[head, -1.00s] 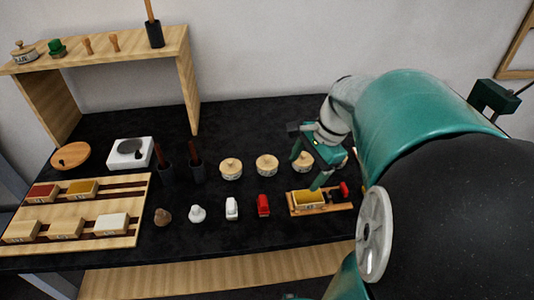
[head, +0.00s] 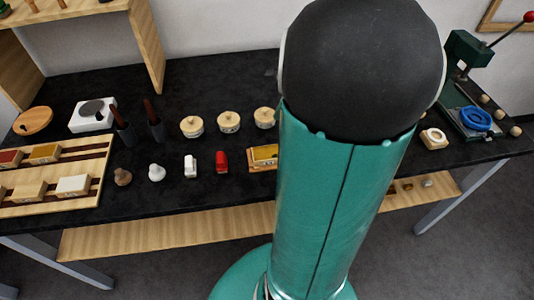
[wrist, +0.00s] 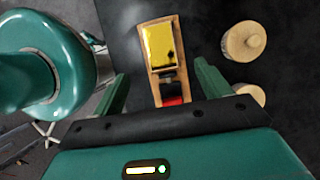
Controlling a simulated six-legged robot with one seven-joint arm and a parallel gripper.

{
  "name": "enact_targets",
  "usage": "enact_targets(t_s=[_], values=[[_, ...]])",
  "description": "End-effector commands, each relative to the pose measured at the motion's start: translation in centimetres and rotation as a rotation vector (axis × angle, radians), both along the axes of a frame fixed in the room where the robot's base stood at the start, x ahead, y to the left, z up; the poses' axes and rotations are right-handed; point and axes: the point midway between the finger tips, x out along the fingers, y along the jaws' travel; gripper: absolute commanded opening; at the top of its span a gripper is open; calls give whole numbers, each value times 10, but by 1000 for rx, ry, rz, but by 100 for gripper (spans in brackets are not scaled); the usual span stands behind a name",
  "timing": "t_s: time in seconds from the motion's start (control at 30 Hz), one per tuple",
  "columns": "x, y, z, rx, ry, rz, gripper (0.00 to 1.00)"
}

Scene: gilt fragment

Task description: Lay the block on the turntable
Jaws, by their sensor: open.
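A yellow block with dark marks (wrist: 160,45) lies in a small wooden tray (wrist: 147,77). It also shows in the head view (head: 265,153), partly hidden by my arm. My gripper (wrist: 161,70) is open and empty, with its fingers on either side of the tray's near part in the wrist view. I cannot tell its height above the tray. In the head view my arm hides the gripper.
A red and black item (wrist: 171,90) lies at the tray's near end. Lidded round pots (head: 228,122) stand behind it. Red (head: 222,161) and white (head: 190,165) items stand left of it. A rack of blocks (head: 86,198) and a white device (head: 92,114) are at left.

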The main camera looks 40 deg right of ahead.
Motion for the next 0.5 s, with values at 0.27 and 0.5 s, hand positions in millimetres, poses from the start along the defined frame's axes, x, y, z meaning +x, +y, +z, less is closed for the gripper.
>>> enact_targets(t_s=[0.27, 0.5], values=[[11, 16, -45, 2, 2, 1, 76], [15, 21, -64, 0, 2, 3, 76]])
